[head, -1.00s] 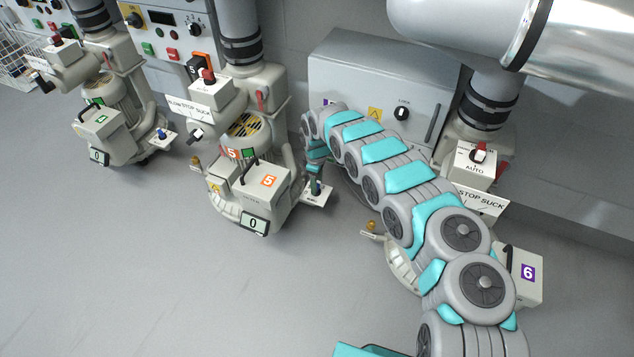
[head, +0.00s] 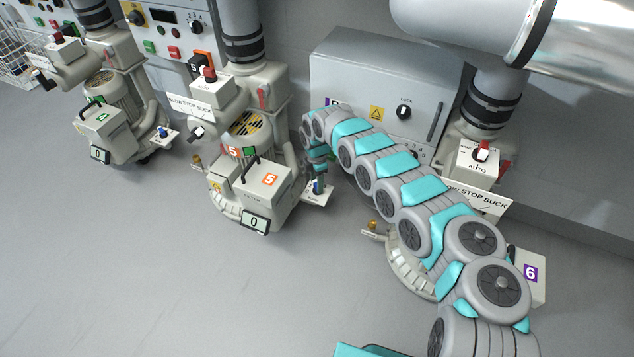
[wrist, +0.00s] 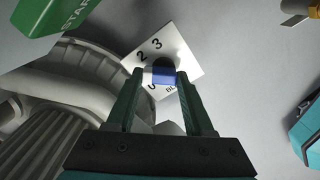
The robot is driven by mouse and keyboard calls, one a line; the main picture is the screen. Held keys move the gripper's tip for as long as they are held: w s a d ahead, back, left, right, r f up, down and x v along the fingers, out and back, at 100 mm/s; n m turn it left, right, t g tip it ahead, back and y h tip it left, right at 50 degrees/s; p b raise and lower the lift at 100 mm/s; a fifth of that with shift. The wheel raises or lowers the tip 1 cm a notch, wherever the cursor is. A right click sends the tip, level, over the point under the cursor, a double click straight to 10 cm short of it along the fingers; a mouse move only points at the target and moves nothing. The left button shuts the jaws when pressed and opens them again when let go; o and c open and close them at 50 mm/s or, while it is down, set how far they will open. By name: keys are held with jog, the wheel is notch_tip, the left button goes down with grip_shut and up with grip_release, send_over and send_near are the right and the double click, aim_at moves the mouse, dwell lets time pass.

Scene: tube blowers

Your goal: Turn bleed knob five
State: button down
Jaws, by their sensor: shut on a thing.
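Blower five (head: 262,190) stands left of centre in the head view, with orange 5 labels and a display reading 0. A small white bleed plate (head: 320,200) sticks out at its right side. In the wrist view the plate (wrist: 190,62) shows the numbers 2 and 3 and part of a 0. The blue bleed knob (wrist: 164,75) stands on this plate. My gripper (wrist: 160,73) has its two dark green fingers shut on the knob, one on each side. My gripper also shows in the head view (head: 318,181), pointing down at the plate. The fingers hide parts of the plate's markings.
Blower six (head: 531,275) is at right, partly behind my arm. A grey lock cabinet (head: 350,75) stands behind my arm. Another blower (head: 110,130) is at far left. A brass fitting (head: 197,160) sits left of blower five. The floor in front is clear.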

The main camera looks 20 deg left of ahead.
jog(key=shift+n, duration=0.3)
dwell(0.4)
jog(key=shift+c, duration=1.4)
grip_release()
jog(key=shift+r, duration=0.1)
jog(key=shift+r, duration=3.75)
